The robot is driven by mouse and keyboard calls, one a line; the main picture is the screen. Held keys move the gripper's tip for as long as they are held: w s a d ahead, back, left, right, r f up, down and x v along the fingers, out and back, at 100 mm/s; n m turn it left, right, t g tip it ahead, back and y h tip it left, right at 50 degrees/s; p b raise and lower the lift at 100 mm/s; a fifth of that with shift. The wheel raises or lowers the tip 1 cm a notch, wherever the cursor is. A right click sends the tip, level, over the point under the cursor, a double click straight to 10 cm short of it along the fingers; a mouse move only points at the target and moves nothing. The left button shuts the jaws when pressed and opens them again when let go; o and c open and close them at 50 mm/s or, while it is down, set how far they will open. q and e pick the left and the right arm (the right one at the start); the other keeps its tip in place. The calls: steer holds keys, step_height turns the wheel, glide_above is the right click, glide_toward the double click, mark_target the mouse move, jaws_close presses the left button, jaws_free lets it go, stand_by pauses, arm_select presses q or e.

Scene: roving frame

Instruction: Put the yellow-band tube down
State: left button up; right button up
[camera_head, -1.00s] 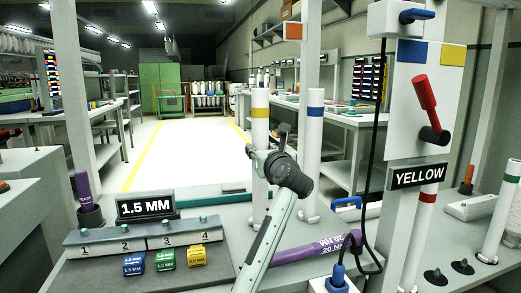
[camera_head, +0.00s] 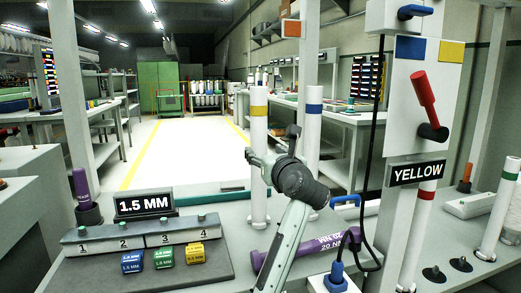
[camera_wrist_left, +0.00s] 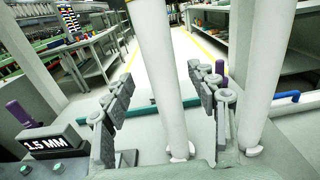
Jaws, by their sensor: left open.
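The yellow-band tube (camera_head: 258,175) is a tall white cylinder with a yellow ring near its top. It stands upright with its foot on the grey bench, left of the blue-band tube (camera_head: 313,125). My left gripper (camera_head: 271,146) is open, just right of the yellow-band tube in the head view. My right gripper is not in view.
A purple tube (camera_head: 325,243) lies on the bench behind my left arm. Numbered buttons with coloured blocks (camera_head: 163,257) and a 1.5 MM sign (camera_head: 144,204) are at the left. A YELLOW sign (camera_head: 416,172) and red lever (camera_head: 426,95) are at the right.

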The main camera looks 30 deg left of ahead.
arm_select(q)
steer(key=v, duration=0.5)
steer(key=shift+s+d, duration=0.25)
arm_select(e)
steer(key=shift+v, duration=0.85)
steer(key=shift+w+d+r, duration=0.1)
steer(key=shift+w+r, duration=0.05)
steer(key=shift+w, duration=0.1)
